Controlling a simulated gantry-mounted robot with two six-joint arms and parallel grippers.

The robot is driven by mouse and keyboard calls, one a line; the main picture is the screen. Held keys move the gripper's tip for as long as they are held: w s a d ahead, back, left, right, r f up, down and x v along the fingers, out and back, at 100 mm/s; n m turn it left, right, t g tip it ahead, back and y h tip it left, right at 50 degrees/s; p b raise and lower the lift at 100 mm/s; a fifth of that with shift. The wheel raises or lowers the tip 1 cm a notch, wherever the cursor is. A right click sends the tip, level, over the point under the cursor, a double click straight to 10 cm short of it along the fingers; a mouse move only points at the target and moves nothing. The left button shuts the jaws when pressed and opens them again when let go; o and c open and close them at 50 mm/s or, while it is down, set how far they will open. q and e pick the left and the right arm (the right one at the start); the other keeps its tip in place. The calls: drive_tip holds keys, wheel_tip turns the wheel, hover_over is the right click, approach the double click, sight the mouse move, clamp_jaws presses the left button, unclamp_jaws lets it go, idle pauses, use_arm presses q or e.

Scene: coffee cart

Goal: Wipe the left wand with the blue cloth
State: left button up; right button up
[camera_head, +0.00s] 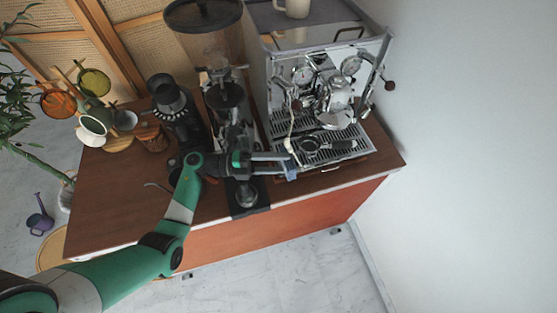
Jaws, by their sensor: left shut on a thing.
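My left gripper (284,164) reaches in from the left over the front edge of the cart and is shut on the blue cloth (291,172). Only a small bunched piece of the cloth shows at the fingertips. The left wand (290,130) is a thin, pale metal tube hanging at the left front of the espresso machine (325,95). Its lower end is just above the fingertips in the picture. I cannot tell whether the cloth touches it. My right gripper is not in view.
A portafilter (312,145) sits on the drip tray, close right of my gripper. A tall grinder (225,100) and a smaller dark grinder (170,98) stand to the left. A cup tree (95,125) is further left. The wall (470,150) bounds the right side.

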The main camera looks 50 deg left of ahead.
use_arm(q)
drive_tip(key=shift+w+a+r+p, duration=0.2)
drive_tip(key=shift+a+r+p, duration=0.1)
drive_tip(key=shift+a+r, duration=0.75)
drive_tip(key=shift+d, duration=0.15)
drive_tip(key=shift+s+d+f, duration=0.2)
drive_tip(key=shift+d+f, duration=0.3)
drive_tip(key=shift+f, duration=0.1)
drive_tip(key=shift+s+d+f, duration=0.2)
drive_tip(key=shift+d+f, duration=0.3)
drive_tip(key=shift+f, duration=0.05)
drive_tip(key=shift+w+a+r+p, duration=0.15)
drive_tip(key=shift+a+r, duration=0.45)
drive_tip(key=shift+w+a+r+p, duration=0.15)
drive_tip(key=shift+a+r, duration=0.4)
drive_tip(key=shift+r, duration=0.05)
drive_tip(key=shift+d+f, duration=0.1)
